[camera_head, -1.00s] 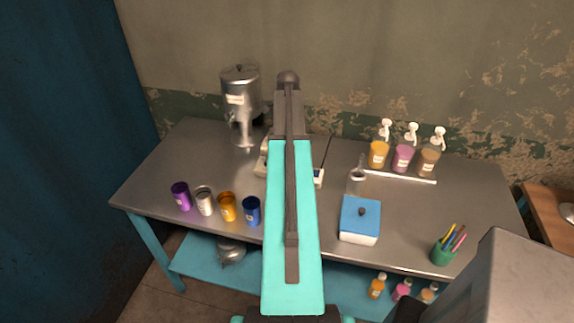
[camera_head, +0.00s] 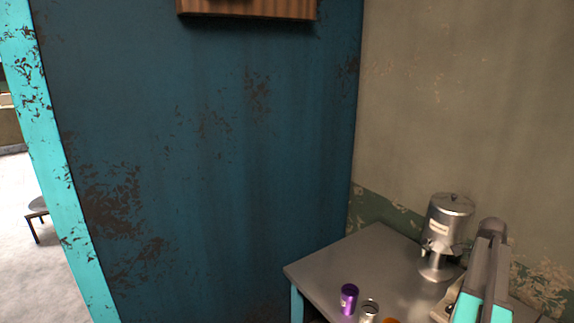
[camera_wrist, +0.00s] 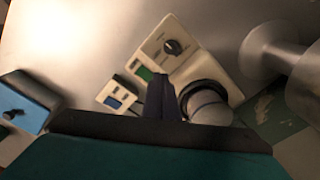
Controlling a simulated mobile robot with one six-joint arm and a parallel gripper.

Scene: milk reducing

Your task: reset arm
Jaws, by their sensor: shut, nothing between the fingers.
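My gripper (camera_wrist: 165,104) shows in the wrist view as dark fingers at the lower middle, closed together with nothing between them. It is above the metal table (camera_head: 345,268), in front of a white device (camera_wrist: 192,50) with a black knob, a green display and a round plate. I cannot tell the height of the fingers above the device. In the head view my arm is at the lower right corner, cut off by the frame, and my fingertips cannot be made out there.
A metal dispenser (camera_head: 445,235) stands at the table's back. A purple cup (camera_head: 348,298) and a silver cup (camera_head: 369,310) stand near its front edge. A small display unit (camera_wrist: 120,98) and a blue-lidded box (camera_wrist: 28,98) show in the wrist view. A blue wall (camera_head: 210,150) stands left.

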